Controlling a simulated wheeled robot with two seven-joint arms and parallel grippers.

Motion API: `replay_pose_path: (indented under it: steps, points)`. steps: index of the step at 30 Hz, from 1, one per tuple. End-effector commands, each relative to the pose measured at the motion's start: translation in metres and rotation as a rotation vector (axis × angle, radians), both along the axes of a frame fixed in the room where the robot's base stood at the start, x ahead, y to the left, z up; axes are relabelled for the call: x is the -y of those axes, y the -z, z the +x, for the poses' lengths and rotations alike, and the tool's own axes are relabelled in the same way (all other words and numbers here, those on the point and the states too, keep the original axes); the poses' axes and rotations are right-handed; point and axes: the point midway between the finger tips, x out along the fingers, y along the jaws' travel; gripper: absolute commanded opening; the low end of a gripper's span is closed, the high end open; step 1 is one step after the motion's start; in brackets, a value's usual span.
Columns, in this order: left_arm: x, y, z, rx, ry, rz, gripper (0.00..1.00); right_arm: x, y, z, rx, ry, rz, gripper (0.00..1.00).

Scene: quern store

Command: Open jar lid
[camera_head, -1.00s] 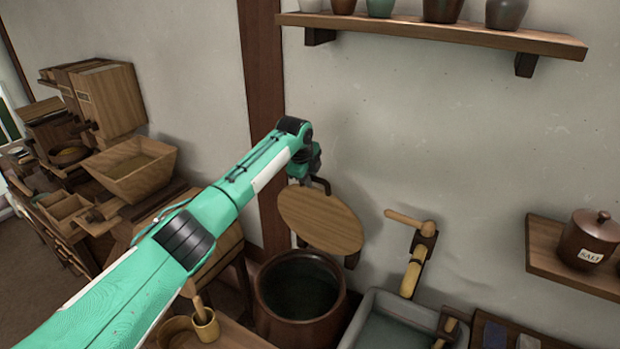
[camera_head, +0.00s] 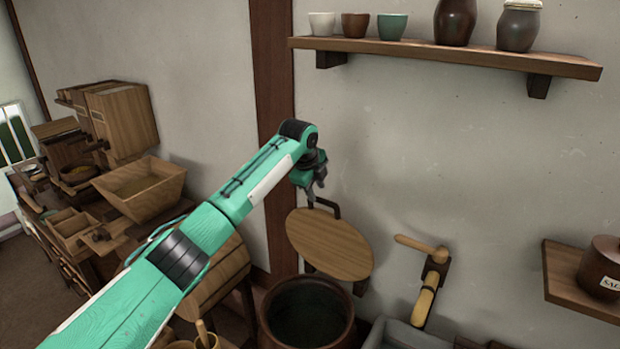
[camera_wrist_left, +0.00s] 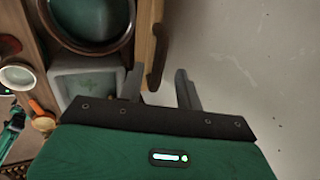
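The large brown jar (camera_head: 348,318) stands open on the floor against the wall, with a dark inside; its round rim also shows at the top left of the left wrist view (camera_wrist_left: 127,42). Its round wooden lid (camera_head: 330,245) is raised and tilted up behind the mouth, near the wall. A dark handle (camera_head: 335,208) sits at the lid's upper edge. My left gripper (camera_head: 313,192) is just above the lid by this handle. In the left wrist view its fingers (camera_wrist_left: 160,88) are apart, with the handle (camera_wrist_left: 157,58) just beyond them and nothing held. My right gripper is out of view.
A wall shelf (camera_head: 450,57) with cups and jars runs above. A wooden crank (camera_head: 427,285) and a grey basin (camera_head: 400,336) are right of the jar. A salt jar (camera_head: 600,268) stands on a right-hand shelf. Wooden boxes (camera_head: 140,185) crowd the left.

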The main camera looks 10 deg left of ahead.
Motion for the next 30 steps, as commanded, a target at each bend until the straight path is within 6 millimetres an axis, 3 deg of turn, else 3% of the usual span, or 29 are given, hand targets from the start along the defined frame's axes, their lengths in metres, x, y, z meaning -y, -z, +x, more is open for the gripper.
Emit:
replay_pose_path:
  steps: [1,9,15,25,28,30]
  points:
    - [-0.003,-0.008,-0.004,0.004,0.000,-0.001,0.35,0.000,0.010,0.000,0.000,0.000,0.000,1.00]
    - [-0.009,-0.056,-0.023,0.001,-0.001,-0.001,0.35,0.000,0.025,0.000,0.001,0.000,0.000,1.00]
    - [-0.011,-0.070,-0.028,-0.001,-0.001,0.000,0.35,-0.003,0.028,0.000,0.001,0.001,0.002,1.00]
    - [-0.011,-0.070,-0.029,-0.003,-0.001,-0.001,0.35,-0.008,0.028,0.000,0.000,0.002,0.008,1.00]
    - [-0.007,-0.056,-0.033,-0.012,-0.010,-0.007,0.35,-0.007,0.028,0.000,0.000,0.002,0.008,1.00]
    - [-0.002,-0.036,-0.038,-0.022,-0.025,-0.018,0.35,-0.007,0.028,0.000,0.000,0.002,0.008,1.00]
